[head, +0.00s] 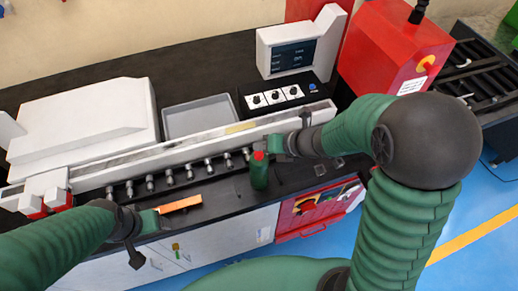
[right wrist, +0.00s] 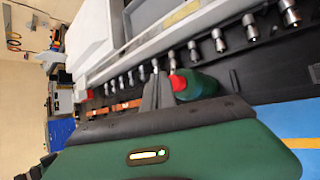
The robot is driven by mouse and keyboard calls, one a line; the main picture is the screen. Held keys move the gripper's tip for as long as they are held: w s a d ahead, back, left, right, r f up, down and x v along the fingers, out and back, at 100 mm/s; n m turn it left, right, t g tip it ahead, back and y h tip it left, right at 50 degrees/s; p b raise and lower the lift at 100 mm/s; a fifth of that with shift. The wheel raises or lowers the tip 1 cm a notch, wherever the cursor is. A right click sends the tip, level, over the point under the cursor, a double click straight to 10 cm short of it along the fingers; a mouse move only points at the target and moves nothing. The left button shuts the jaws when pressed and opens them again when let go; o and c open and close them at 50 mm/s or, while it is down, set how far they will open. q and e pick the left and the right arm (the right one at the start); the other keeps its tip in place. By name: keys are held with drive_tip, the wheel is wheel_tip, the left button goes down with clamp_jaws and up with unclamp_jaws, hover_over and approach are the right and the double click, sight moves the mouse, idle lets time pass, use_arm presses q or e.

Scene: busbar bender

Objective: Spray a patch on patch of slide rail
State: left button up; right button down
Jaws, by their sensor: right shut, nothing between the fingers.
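A green bottle with a red cap (head: 259,172) stands upright on the dark bench top in front of the rail. It also shows in the right wrist view (right wrist: 200,86). My right gripper (head: 272,145) is shut and empty, close beside the bottle's cap; its grey fingers (right wrist: 158,88) show in the right wrist view. The long slide rail (head: 190,146) runs across the bench behind the bottle. A yellow patch (head: 240,127) lies on its top, also at the upper edge of the right wrist view (right wrist: 182,12). My left gripper (head: 153,219) is beside an orange bar (head: 180,204); its fingers are unclear.
A row of metal pegs (head: 189,171) lines the rail's front. Behind the rail are a grey tray (head: 200,117), a white cover (head: 85,125), a control panel with knobs (head: 273,97) and a screen (head: 292,57). A red machine (head: 390,50) stands at right.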

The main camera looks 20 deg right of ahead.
sight(262, 154)
drive_tip(key=shift+r, duration=0.25)
wheel_tip(262, 154, up, 6)
drive_tip(key=p, duration=0.5)
drive_tip(key=shift+p, duration=0.3)
drive_tip(key=shift+f, duration=0.1)
idle(2.0)
